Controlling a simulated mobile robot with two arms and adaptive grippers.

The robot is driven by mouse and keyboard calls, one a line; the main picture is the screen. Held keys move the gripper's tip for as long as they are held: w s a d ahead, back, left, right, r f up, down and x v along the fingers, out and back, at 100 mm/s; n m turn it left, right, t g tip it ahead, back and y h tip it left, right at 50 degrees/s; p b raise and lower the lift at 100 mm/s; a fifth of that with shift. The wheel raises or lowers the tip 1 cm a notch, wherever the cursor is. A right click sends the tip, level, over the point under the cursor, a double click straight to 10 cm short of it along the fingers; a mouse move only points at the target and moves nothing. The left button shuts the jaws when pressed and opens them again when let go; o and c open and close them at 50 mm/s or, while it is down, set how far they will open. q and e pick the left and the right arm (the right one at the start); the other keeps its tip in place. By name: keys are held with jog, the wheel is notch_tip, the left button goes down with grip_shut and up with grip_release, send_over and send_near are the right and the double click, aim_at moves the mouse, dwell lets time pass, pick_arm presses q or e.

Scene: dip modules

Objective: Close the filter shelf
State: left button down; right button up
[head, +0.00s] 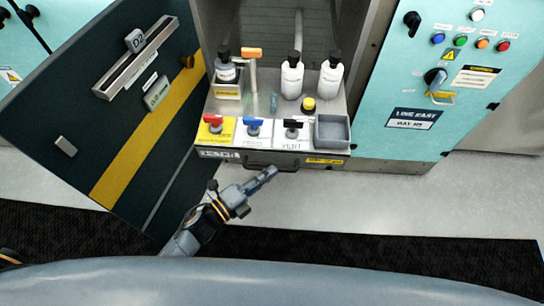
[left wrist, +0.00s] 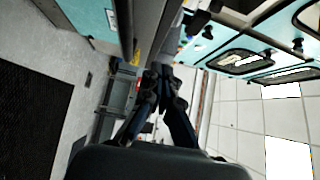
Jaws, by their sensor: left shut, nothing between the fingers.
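The filter shelf (head: 288,156) shows in the head view at the centre top, in the open cabinet, with a dark handle (head: 290,166) along its front. It holds several bottles and coloured tags. My left gripper (head: 270,172) is shut and empty, its fingertips just at the front of the handle; I cannot tell whether they touch it. In the left wrist view the closed fingers (left wrist: 162,72) point away toward the cabinet front, and the shelf is hard to make out. My right gripper is not in view.
A dark door (head: 105,125) with a yellow stripe stands open on the left. A teal cabinet (head: 440,90) with buttons and a switch is on the right. Light floor and a black mat (head: 400,262) lie in front. A white bottle (head: 331,75) stands on the shelf.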

aim_at(283, 150)
pick_arm(q)
jog(key=w, duration=0.2)
jog(key=w+d, duration=0.1)
jog(key=w, duration=0.1)
jog(key=shift+w, duration=0.45)
jog(key=shift+a, duration=0.1)
